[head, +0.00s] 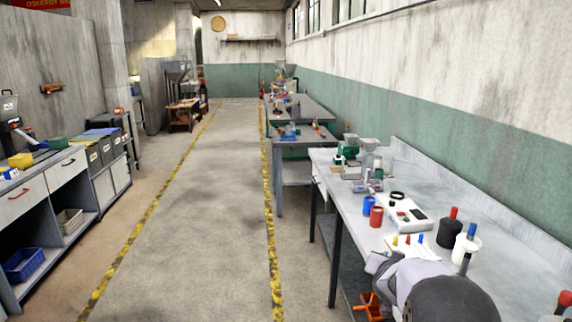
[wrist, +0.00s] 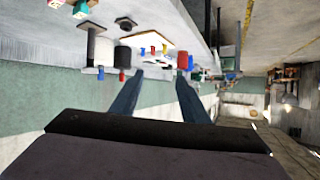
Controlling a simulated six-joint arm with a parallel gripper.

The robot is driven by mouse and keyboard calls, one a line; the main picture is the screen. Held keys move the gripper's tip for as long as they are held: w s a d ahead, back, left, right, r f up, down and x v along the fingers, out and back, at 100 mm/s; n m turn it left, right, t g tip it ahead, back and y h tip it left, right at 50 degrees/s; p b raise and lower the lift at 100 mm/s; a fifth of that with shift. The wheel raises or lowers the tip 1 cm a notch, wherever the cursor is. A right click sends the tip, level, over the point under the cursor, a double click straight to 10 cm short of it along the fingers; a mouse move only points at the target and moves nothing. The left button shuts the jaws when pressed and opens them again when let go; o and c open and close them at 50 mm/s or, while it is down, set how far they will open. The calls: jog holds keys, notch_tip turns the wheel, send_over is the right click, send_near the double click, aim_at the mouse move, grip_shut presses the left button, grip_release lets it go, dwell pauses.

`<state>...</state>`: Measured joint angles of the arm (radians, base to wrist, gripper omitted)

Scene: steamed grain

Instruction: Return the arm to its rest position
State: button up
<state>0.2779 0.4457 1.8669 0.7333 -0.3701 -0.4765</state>
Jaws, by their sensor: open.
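My gripper (wrist: 160,80) shows in the wrist view, with two dark fingers spread apart and nothing between them. The wrist view is turned over, so the workbench hangs across its top. The fingertips point toward the bench's items but look clear of them; the exact distance cannot be told. In the head view, my grey arm covers the bottom right corner of the workbench (head: 341,204). The fingers cannot be made out there.
On the bench stand a blue cup (head: 369,205), a red cup (head: 376,217), a white device (head: 408,217), a black container (head: 449,234) and a white container (head: 464,247). An orange object (head: 369,308) is below the bench edge. The aisle (head: 190,210) is clear.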

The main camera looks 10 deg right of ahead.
jog(key=s+a+f+n+g+y, duration=0.2)
jog(key=s+a+f+y, duration=0.1)
jog(key=s+a, duration=0.5)
jog(key=s+a+f+n+g+y, duration=0.25)
jog(key=s+a+f, duration=0.2)
jog(key=a, duration=0.65)
jog(key=s+a+f+n+g, duration=0.1)
jog(key=s+g, duration=0.1)
jog(key=s, duration=0.6)
jog(key=s+a+f+n+g, duration=0.1)
jog(key=s+g, duration=0.1)
jog(key=s, duration=0.6)
jog(key=s+a+f+n+g+y+p, duration=0.1)
jog(key=s+a+g, duration=0.1)
jog(key=s, duration=0.6)
jog(key=shift+f, duration=0.25)
